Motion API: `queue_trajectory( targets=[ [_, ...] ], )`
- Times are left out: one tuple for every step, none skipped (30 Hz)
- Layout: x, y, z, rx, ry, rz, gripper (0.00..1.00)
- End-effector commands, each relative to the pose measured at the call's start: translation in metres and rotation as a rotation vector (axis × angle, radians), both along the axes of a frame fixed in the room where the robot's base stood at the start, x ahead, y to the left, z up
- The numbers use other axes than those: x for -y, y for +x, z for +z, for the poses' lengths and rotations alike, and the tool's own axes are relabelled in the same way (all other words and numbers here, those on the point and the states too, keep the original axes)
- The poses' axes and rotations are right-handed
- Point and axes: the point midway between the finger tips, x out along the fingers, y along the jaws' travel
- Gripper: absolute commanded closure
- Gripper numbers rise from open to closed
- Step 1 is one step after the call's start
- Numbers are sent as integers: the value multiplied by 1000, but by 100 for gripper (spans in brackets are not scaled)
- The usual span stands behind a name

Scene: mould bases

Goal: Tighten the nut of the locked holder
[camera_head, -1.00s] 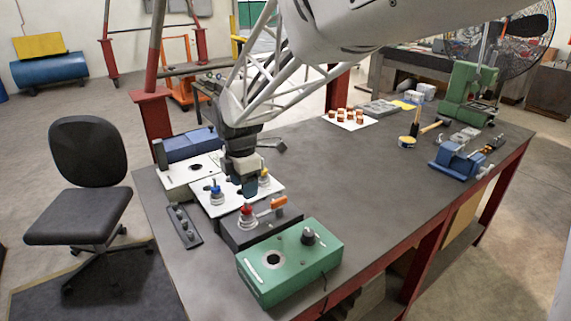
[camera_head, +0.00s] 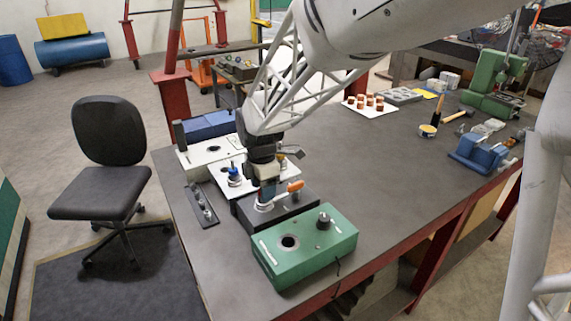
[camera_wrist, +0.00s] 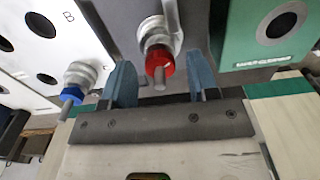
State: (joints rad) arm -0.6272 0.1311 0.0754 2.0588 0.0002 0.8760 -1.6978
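The holder with a red end (camera_wrist: 158,62) and a pale metal collar (camera_wrist: 150,32) stands in the black block (camera_head: 245,212). An orange-handled lever (camera_head: 294,186) sits on that block. My gripper (camera_wrist: 162,85) is open, its two blue fingers apart, with the red end showing between and just beyond them. I cannot tell whether a finger touches it. In the head view my gripper (camera_head: 267,188) is right over this holder and hides most of it. A blue-ended holder (camera_head: 235,175) stands upright in the white plate; it also shows in the wrist view (camera_wrist: 75,88).
A green box (camera_head: 310,250) with a hole and a black knob stands in front. A dark strip (camera_head: 202,207) with several pegs lies left. A white block (camera_head: 197,160) and a blue box (camera_head: 208,127) stand behind. The table's middle is clear.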

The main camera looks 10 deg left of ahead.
Motion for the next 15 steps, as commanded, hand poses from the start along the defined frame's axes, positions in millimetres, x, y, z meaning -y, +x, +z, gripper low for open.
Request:
queue_trajectory(
  targets=[
    [0,0,0,0,0,0,54],
    [0,0,0,0,0,0,58],
    [0,0,0,0,0,0,65],
    [0,0,0,0,0,0,69],
    [0,0,0,0,0,0,74],
    [0,0,0,0,0,0,80],
    [0,0,0,0,0,0,85],
    [0,0,0,0,0,0,89],
    [0,0,0,0,0,0,93],
    [0,0,0,0,0,0,93],
    [0,0,0,0,0,0,93],
    [0,0,0,0,0,-2,93],
    [0,0,0,0,0,-3,93],
    [0,0,0,0,0,-5,93],
    [0,0,0,0,0,-9,93]
  ],
)
